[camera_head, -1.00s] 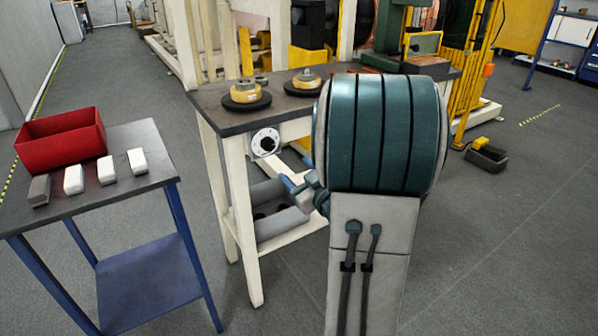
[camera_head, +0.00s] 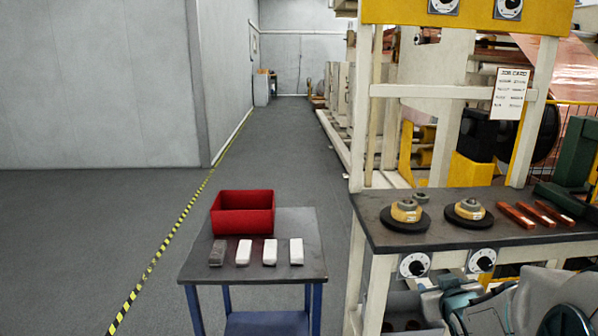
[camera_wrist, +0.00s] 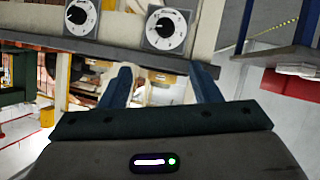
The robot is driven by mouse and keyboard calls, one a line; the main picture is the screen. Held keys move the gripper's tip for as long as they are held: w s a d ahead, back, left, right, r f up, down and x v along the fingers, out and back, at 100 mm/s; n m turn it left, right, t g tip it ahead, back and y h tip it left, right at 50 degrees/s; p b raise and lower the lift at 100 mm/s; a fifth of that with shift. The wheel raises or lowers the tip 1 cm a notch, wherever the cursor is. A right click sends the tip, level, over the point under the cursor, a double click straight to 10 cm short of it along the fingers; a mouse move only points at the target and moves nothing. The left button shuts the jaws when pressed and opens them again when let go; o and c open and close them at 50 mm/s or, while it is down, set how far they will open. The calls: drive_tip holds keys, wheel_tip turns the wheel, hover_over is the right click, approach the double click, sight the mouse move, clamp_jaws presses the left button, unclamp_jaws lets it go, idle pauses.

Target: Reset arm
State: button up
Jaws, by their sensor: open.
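My gripper (camera_wrist: 160,85) shows in the wrist view with its two blue fingers spread apart and nothing between them. It faces the front of the workbench, close to two dials (camera_wrist: 167,28) on the bench edge. In the head view, part of my arm (camera_head: 480,300) shows low at the right, in front of the workbench (camera_head: 390,235). My gripper's fingers cannot be made out clearly in that view.
A small table (camera_head: 300,225) holds a red bin (camera_head: 242,212), one grey block (camera_head: 218,252) and several white blocks (camera_head: 270,251). The workbench bears two round fixtures (camera_head: 405,213) and copper bars (camera_head: 516,216). Open floor (camera_head: 100,230) lies left.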

drive_tip(key=s+a+r+g+y+p, duration=0.1)
drive_tip(key=s+a+r+g+p, duration=0.4)
drive_tip(key=s+a+r+p, duration=0.2)
drive_tip(key=s+a+r+m+g+y+p, duration=0.1)
drive_tip(key=s+a+r+g+p, duration=0.4)
drive_tip(key=s+a+r+p, duration=0.3)
drive_tip(key=s, duration=0.4)
drive_tip(key=shift+s+a+r+y, duration=0.2)
drive_tip(key=shift+r+y, duration=0.05)
drive_tip(key=shift+y, duration=0.15)
